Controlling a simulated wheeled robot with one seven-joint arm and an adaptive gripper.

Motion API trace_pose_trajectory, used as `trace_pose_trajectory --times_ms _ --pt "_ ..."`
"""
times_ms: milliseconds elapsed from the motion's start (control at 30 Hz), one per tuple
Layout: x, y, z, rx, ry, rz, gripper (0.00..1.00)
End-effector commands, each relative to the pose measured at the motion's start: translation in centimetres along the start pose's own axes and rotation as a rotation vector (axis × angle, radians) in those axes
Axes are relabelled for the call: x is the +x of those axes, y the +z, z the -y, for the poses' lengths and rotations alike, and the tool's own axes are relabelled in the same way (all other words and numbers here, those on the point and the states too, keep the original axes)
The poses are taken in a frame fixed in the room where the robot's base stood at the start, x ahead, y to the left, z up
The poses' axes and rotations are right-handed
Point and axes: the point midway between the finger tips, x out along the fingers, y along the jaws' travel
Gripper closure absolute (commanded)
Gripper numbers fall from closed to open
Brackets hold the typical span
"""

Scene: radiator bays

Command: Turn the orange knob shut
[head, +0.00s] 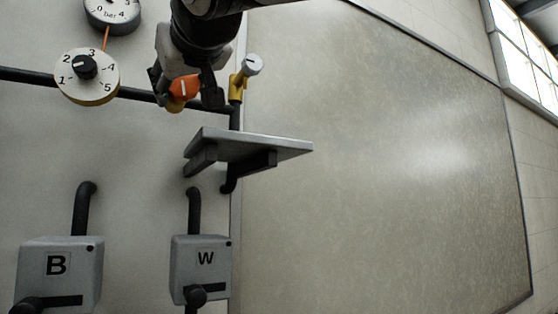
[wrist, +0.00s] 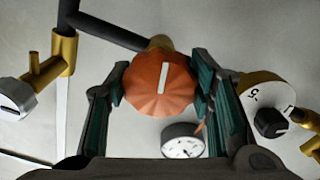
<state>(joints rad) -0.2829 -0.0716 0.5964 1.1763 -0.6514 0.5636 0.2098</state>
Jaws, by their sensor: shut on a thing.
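The orange knob (head: 185,87) sits on a brass valve body on the wall pipe. In the wrist view the orange knob (wrist: 150,88) is round and ribbed, with a white line that stands nearly upright in the picture. My gripper (head: 184,92) reaches down to the knob from above in the head view. In the wrist view its green-padded fingers (wrist: 160,84) are on either side of the knob, shut on it. Part of the valve body is hidden behind the knob and fingers.
A numbered dial (head: 70,88) and a bar gauge (head: 105,17) are to the left. A grey-knobbed brass valve (head: 253,64) is close at right. A shelf (head: 280,146) juts out below. Boxes B (head: 85,258) and W (head: 183,268) are lower. A large panel (head: 390,150) fills the right.

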Motion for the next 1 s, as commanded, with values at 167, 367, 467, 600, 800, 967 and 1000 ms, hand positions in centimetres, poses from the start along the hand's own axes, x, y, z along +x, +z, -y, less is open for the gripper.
trace_pose_trajectory --times_ms 167,367,467,600,800,967,1000 --pt "0.12 0.22 0.03 0.168 0.0 0.005 0.8" --pt "0.12 0.21 0.14 0.358 0.0 0.006 0.8" --pt "0.12 0.21 0.18 0.453 0.0 0.006 0.8" --pt "0.14 0.21 0.21 0.585 0.0 0.007 0.8" --pt "0.14 0.19 0.24 0.775 0.001 0.008 0.8" --pt "0.13 0.15 0.29 0.928 0.001 0.008 0.8" --pt "0.13 0.14 0.3 0.965 0.001 0.009 0.8"
